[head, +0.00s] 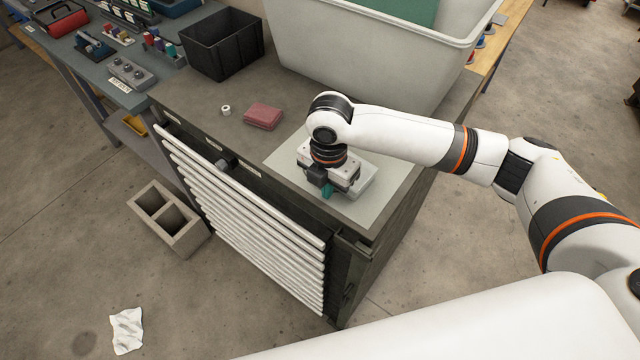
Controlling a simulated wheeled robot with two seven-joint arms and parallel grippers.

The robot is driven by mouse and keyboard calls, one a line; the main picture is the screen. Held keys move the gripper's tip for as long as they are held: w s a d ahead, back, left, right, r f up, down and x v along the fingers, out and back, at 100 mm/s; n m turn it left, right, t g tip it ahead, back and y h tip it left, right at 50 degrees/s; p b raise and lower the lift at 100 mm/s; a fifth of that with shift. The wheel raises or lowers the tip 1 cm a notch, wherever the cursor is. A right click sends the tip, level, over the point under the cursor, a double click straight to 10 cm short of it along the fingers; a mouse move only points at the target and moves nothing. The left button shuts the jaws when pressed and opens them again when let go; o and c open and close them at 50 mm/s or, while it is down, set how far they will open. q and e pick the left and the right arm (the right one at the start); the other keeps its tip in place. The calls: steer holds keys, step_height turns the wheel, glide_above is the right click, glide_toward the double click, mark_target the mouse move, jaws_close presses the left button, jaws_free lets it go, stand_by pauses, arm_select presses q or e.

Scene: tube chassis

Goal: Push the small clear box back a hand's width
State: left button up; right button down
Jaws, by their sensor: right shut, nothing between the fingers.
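The small clear box (366,181) sits on a pale grey mat (379,216) at the front right of the cabinet top. It is mostly hidden under my right wrist; only its right side and edge show. My right gripper (327,193) points down at the box's front left, with teal fingertips close together and nothing seen between them. I cannot tell whether the fingers touch the box. My left gripper is out of view.
A large grey-white bin (350,65) stands behind my right forearm. A black crate (222,45), a folded red cloth (263,116) and a white tape roll (226,110) are at the left. The cabinet's front edge is close to the mat.

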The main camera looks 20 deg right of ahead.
steer(key=shift+w+d, duration=0.35)
steer(key=shift+d, duration=0.05)
steer(key=shift+w+d+r, duration=0.1)
steer(key=shift+w+d, duration=0.15)
steer(key=shift+d, duration=0.05)
steer(key=w+d+p, duration=0.1)
steer(key=w+d, duration=0.1)
steer(key=d, duration=0.1)
steer(key=w+d+p, duration=0.1)
steer(key=w+d, duration=0.2)
steer(key=w+d+p, duration=0.1)
steer(key=w+d, duration=0.1)
steer(key=d, duration=0.1)
steer(key=shift+w+d, duration=0.1)
steer(key=shift+w, duration=0.05)
